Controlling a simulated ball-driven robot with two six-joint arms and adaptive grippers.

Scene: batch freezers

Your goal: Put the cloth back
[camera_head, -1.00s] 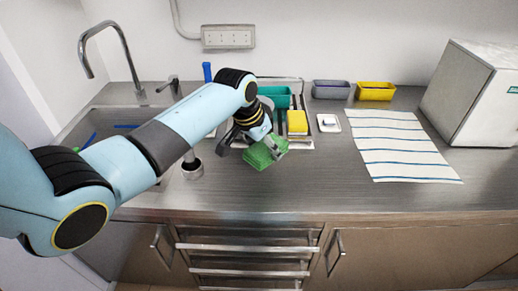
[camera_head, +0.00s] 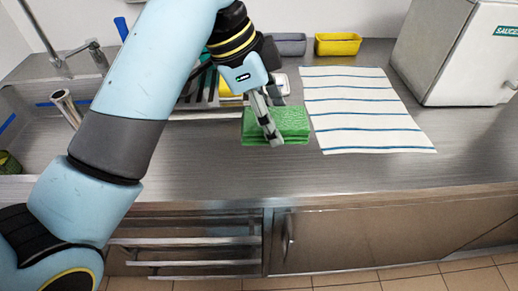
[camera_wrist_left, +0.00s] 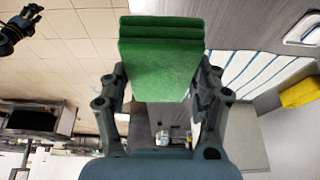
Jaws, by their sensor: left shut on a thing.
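A folded green cloth (camera_head: 285,122) is at my left gripper (camera_head: 268,122) in the head view, near the left edge of the striped mat. In the left wrist view the green cloth (camera_wrist_left: 160,65) sits between the two fingers of my left gripper (camera_wrist_left: 160,95), which is shut on it. The finger in front hides part of the cloth in the head view. Whether the cloth touches the counter is hard to tell. My right gripper is not in the head view; a dark arm part at the left wrist view's upper left is too small to read.
A white mat with blue stripes (camera_head: 365,115) lies right of the cloth. A yellow bin (camera_head: 338,45) and a grey bin (camera_head: 290,45) stand behind. A white machine (camera_head: 455,60) stands at the right. A sink (camera_head: 35,120) is at the left. The front counter is clear.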

